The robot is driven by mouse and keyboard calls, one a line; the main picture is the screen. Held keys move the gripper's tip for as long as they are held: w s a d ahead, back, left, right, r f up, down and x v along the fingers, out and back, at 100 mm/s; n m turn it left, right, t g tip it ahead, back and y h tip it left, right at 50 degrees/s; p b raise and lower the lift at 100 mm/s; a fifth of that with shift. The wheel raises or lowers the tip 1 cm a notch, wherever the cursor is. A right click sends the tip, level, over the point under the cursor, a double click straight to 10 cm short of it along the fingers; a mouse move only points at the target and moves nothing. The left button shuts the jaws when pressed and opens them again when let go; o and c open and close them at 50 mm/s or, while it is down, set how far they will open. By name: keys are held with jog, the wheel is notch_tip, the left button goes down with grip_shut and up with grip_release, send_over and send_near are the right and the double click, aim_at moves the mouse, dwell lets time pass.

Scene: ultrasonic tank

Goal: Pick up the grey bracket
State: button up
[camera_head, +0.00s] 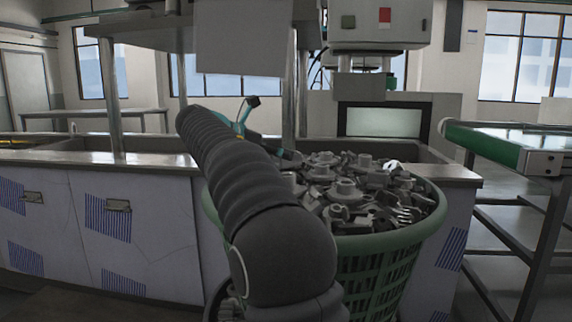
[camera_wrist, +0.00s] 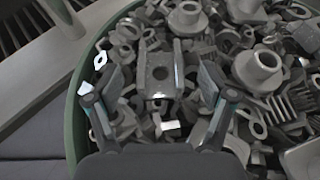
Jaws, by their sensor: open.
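A grey bracket (camera_wrist: 160,88), a channel shape with a round hole in its flat face, lies among other grey parts in the wrist view. My gripper (camera_wrist: 164,78) is open, with one finger on each side of the bracket in the picture. I cannot tell whether either finger touches it or how far above it they are. In the head view my dark ribbed arm hides most of the gripper, and I cannot pick out this bracket there.
A green basket (camera_head: 352,262) is heaped with grey metal parts (camera_head: 345,188), packed close around the bracket. Its rim (camera_wrist: 76,112) runs left of my gripper. Behind stands a steel tank counter (camera_head: 150,161). A green-edged conveyor (camera_head: 490,144) is at the right.

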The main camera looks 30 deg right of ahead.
jog(key=shift+x, duration=1.15)
jog(key=c, duration=1.3)
jog(key=shift+c, duration=0.2)
jog(key=shift+r, duration=0.1)
